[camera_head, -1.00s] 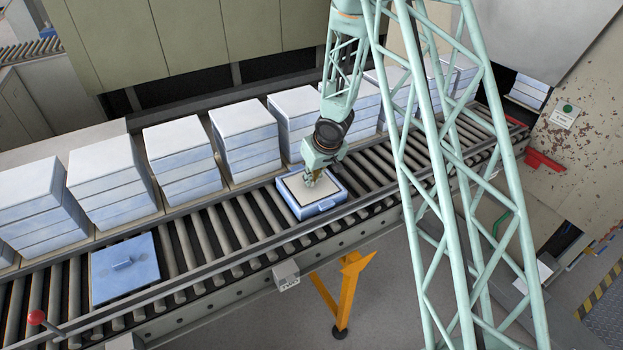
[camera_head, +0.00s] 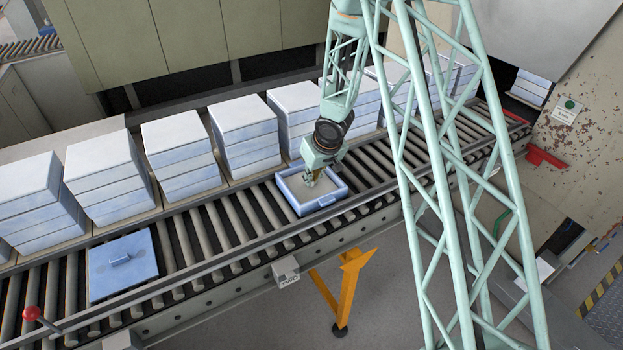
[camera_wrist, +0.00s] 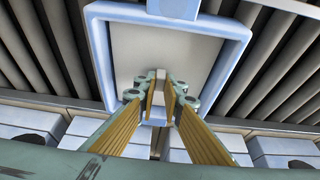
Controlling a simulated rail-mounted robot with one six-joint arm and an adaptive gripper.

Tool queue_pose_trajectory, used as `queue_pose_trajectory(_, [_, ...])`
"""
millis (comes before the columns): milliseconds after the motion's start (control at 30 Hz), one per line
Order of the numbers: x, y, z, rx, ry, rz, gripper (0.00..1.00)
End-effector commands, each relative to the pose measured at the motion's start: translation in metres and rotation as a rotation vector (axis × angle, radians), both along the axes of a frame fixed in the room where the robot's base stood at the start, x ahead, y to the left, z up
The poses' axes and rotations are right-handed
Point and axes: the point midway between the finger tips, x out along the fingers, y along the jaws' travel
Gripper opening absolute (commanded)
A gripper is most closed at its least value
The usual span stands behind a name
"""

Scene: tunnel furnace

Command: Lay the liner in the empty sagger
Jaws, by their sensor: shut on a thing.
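The sagger (camera_head: 322,204) is an open blue square tray on the roller conveyor, and its rim frames the wrist view (camera_wrist: 101,66). The liner is a flat pale-grey sheet inside the walls (camera_head: 296,188); in the wrist view (camera_wrist: 190,55) it sits square with the rim. My gripper (camera_head: 312,181) points down into the sagger. In the wrist view its fingers (camera_wrist: 162,90) are shut on the liner near one side. The small part between the fingertips is mostly hidden, and I cannot tell whether the liner touches the floor.
A blue lid with a handle (camera_head: 122,270) lies on the rollers at the left. Stacks of blue saggers with pale tops (camera_head: 183,150) stand in a row behind the conveyor. The rollers (camera_head: 232,222) between lid and sagger are bare. A red knob (camera_head: 31,313) stands at the front left.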

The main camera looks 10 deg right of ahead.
Motion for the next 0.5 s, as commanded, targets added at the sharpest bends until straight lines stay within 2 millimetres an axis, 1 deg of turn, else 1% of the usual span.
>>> queue_pose_trajectory(200, [0.0001,0.0000,-0.0067,0.000,0.000,0.001,0.00])
queue_pose_trajectory(500, [0.0002,0.0000,-0.0072,0.000,0.000,0.001,0.00])
